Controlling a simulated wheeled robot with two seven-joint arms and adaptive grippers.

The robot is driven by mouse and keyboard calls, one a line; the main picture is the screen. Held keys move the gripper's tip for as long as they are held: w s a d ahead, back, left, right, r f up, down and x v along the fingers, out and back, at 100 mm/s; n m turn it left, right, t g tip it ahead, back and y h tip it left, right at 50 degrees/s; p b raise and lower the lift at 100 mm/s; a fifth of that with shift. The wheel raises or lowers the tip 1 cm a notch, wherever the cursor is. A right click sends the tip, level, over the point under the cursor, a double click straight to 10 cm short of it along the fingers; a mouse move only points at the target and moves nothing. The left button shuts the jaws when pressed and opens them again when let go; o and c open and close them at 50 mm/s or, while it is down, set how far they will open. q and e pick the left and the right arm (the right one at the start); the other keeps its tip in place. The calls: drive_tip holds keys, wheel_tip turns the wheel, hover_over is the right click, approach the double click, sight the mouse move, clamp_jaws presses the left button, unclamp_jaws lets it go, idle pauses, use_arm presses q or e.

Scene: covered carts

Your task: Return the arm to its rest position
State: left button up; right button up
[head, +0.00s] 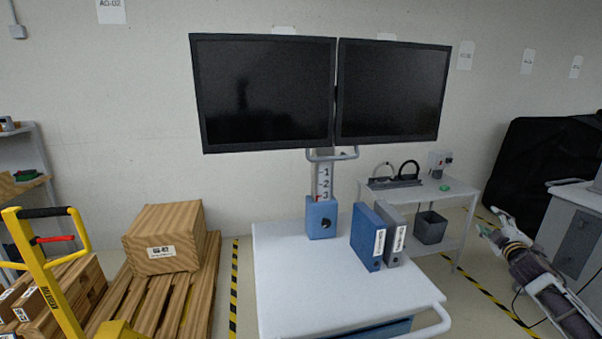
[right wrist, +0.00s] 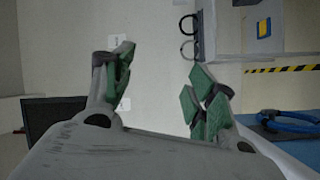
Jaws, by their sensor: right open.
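My right arm (head: 545,285) comes in from the lower right of the head view. Its gripper (head: 490,222) is raised to the right of the white cart, apart from it in the picture. In the right wrist view the green-padded fingers (right wrist: 163,88) are spread wide, with nothing between them. My left arm and gripper are not in view.
A white cart (head: 290,280) carries two monitors (head: 265,95), a blue binder (head: 368,238) and a grey binder (head: 393,240). Behind stands a side table (head: 450,200). A black-covered shape (head: 540,165) and grey cabinet (head: 575,235) are at right. A yellow pallet jack (head: 42,275) is at left.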

drive_tip(key=s+a+f+m+g+y, duration=0.1)
drive_tip(key=s+f+m+g, duration=0.15)
drive_tip(key=f, duration=1.15)
drive_tip(key=s+a+f+m+g, duration=0.2)
drive_tip(key=s+f+m, duration=0.1)
drive_tip(key=f, duration=1.2)
drive_tip(key=s+a+f+g, duration=0.1)
drive_tip(key=s+a+f, duration=0.1)
drive_tip(key=s+f, duration=0.5)
drive_tip(key=s+a+f+m+g+y, duration=0.1)
drive_tip(key=s+a+f+g, duration=0.15)
drive_tip(key=f, duration=0.75)
drive_tip(key=s+a+f+g, duration=0.1)
drive_tip(key=s+a+f, duration=0.2)
drive_tip(key=s+f, duration=0.45)
drive_tip(key=s+a+f+m+g+y, duration=0.1)
drive_tip(key=s+a+f+g, duration=0.1)
drive_tip(key=s+a+f, duration=0.6)
drive_tip(key=s+a+f+g+y, duration=0.15)
drive_tip(key=s+a+f, duration=0.35)
drive_tip(key=s+f, duration=0.6)
drive_tip(key=s+a+f+g, duration=0.2)
drive_tip(key=s+a, duration=0.5)
drive_tip(key=s, duration=0.4)
drive_tip(key=s+a+f+g, duration=0.2)
drive_tip(key=s+a+f, duration=0.3)
drive_tip(key=s, duration=0.7)
drive_tip(key=shift+a+y, duration=0.45)
drive_tip(key=shift+a, duration=0.8)
